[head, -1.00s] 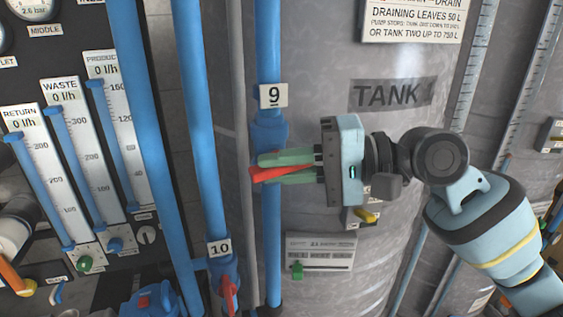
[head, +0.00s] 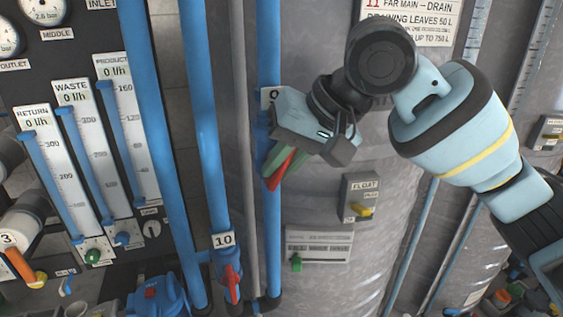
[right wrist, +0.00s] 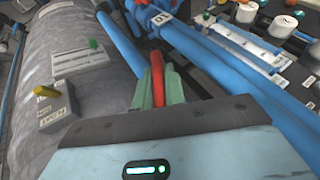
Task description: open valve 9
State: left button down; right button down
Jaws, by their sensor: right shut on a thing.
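Valve 9 sits on a blue vertical pipe (head: 272,230) in front of the grey tank; its number tag (head: 271,95) is mostly covered by my gripper. Its red handle (head: 279,170) now slants down and to the left in the head view. My right gripper (head: 276,168) is shut on this handle, with green fingers on both sides of it. The right wrist view shows the red handle (right wrist: 157,82) between the green fingers. The valve body is largely hidden behind the gripper. My left gripper is in neither view.
Valve 10 with a red handle (head: 232,283) is on the neighbouring blue pipe, lower left. A grey FLOAT box (head: 359,192) with a yellow switch and a white panel (head: 325,245) with a green knob are on the tank (head: 395,240). Flow gauges (head: 80,155) stand left.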

jog(key=n+t+h, duration=0.1)
jog(key=h, duration=0.4)
jog(key=shift+t, duration=0.3)
dwell(0.4)
jog(key=c, duration=1.5)
grip_release()
jog(key=shift+o, duration=0.2)
jog(key=a+v, duration=0.1)
jog(key=v, duration=0.6)
jog(key=shift+d+r, duration=0.4)
jog(key=shift+d, duration=0.1)
jog(key=shift+s, duration=0.2)
